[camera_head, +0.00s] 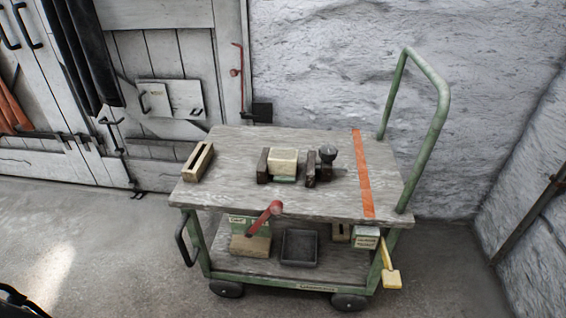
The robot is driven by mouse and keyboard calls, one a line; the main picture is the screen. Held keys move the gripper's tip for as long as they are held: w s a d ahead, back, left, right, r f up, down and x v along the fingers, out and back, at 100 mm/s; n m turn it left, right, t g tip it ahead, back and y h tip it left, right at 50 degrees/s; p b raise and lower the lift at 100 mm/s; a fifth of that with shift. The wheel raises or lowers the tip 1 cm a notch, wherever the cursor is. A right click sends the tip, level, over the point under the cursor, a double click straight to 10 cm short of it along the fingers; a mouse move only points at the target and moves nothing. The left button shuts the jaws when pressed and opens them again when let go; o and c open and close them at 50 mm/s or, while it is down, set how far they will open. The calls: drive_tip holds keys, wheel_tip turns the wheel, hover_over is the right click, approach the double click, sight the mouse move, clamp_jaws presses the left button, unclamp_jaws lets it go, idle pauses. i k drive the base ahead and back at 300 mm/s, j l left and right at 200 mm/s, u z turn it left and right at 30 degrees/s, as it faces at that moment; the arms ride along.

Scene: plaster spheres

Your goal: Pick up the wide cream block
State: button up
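The wide cream block (283,159) is on the wooden top of a green-framed cart (235,145), near its middle. It sits between two dark brown blocks, one at its left (263,165) and one at its right (310,168). A green and pale piece (285,179) shows just under its front side. I cannot tell whether the cream block touches the dark blocks. No gripper can be made out. A dark curved piece is cut off at the bottom left corner, and I cannot tell what it is.
A long cream block with a dark slot (198,162) lies at the cart top's left. A grey round-headed item (328,155) stands right of the dark blocks. An orange strip (362,175) crosses the top. A green handle (440,110) rises at right. The lower shelf holds a dark tray (299,248).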

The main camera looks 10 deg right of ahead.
sight(281, 162)
drive_tip(key=i+l, duration=0.1)
drive_tip(key=l, duration=0.55)
drive_tip(key=i+l, duration=0.15)
drive_tip(key=l, duration=0.15)
drive_tip(key=i+l+u, duration=0.15)
drive_tip(key=l, duration=0.4)
drive_tip(key=l+u, duration=0.2)
drive_tip(key=l, duration=0.3)
drive_tip(key=u, duration=0.85)
drive_tip(key=i+l, duration=0.05)
